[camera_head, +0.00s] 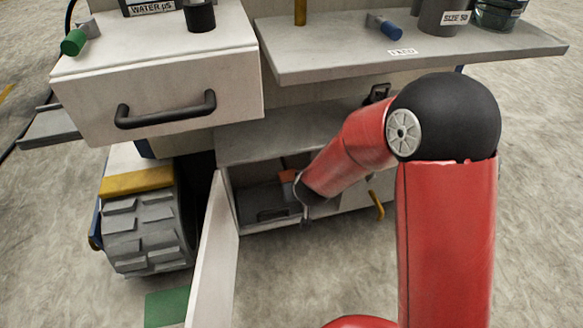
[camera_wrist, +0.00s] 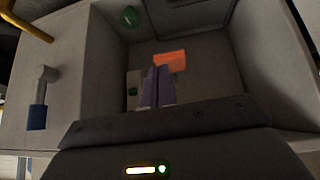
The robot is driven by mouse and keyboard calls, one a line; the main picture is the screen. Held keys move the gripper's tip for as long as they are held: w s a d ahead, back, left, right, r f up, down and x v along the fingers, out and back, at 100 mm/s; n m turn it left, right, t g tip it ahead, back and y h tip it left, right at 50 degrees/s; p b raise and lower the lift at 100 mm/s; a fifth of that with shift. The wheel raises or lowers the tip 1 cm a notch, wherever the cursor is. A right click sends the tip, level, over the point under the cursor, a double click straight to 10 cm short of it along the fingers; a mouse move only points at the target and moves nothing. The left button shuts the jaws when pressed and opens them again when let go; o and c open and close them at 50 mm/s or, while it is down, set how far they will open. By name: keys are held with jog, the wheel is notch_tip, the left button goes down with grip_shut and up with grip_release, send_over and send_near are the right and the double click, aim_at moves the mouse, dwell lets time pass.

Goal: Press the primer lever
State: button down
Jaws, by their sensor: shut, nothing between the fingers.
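No part is labelled as the primer lever, so I cannot tell for certain which one it is. In the wrist view, a small grey lever with a blue end (camera_wrist: 38,103) is on the pale surface left of an open compartment. A flat orange piece (camera_wrist: 170,60) is inside the compartment; an orange piece (camera_head: 288,176) also shows there in the head view. My gripper (camera_wrist: 157,72) is shut and empty, its fingers pointing into the compartment, in front of and just below the orange piece. Contact cannot be judged. In the head view the fingertips are hidden.
The compartment wall (camera_wrist: 100,60) is close on the left. An open white door (camera_head: 215,255) stands left of my arm, below a drawer (camera_head: 190,85) and a shelf (camera_head: 330,62).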

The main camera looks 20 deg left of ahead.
aim_at(290, 174)
jog(key=shift+t+y, duration=0.4)
jog(key=shift+y, duration=0.4)
jog(key=r+p, duration=0.1)
jog(key=p, duration=0.1)
jog(key=r+p, duration=0.1)
jog(key=p, duration=0.2)
jog(key=r+p, duration=0.2)
jog(key=shift+w+a, duration=0.4)
jog(key=shift+f, duration=0.15)
jog(key=x, duration=1)
